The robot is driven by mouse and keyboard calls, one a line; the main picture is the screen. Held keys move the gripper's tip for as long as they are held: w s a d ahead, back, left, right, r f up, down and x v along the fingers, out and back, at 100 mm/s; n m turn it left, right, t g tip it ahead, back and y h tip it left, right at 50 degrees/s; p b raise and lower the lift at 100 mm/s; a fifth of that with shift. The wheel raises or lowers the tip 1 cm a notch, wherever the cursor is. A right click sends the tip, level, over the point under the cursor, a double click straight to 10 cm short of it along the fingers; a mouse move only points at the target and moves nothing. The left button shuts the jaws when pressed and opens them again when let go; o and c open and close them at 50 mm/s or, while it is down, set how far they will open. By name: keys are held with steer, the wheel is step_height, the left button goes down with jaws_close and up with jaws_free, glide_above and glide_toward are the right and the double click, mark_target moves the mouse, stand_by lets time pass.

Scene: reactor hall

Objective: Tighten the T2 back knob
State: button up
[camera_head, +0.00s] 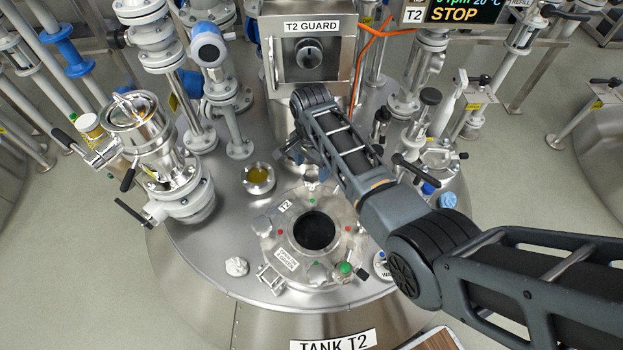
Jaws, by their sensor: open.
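The T2 manway (275,243) is a round steel flange on the tank top, with a dark open hole in its middle. A "T2" label sits on its back-left rim. My gripper (306,165) is open and points down at the back edge of the manway. The arm's wrist hides most of the gripper. The back knob cannot be made out clearly; the gripper and arm cover that spot, so I cannot tell whether the fingers are around it or touch it.
The T2 guard box (310,58) stands behind the gripper. Valves and pipes (170,170) crowd the left; more fittings (438,160) stand right.

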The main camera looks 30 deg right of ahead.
mark_target(312, 176)
steer(key=n+b, duration=0.1)
steer(key=n, duration=0.3)
steer(key=shift+f+n, duration=0.15)
steer(key=shift+n, duration=0.25)
steer(key=shift+r+n, duration=0.25)
steer(key=shift+n, duration=0.25)
steer(key=shift+n+p, duration=0.4)
steer(key=shift+n, duration=0.7)
steer(key=n+p, duration=0.1)
steer(key=n, duration=0.4)
steer(key=shift+n, duration=0.3)
steer(key=n+p, duration=0.1)
steer(key=n, duration=0.5)
steer(key=shift+n+p, duration=0.3)
steer(key=n, duration=0.6)
steer(key=shift+f+n+p, duration=0.1)
steer(key=shift+n+p, duration=0.2)
steer(key=shift+p, duration=0.1)
step_height(312, 176, down, 6)
steer(key=b, duration=0.5)
steer(key=shift+c, duration=0.2)
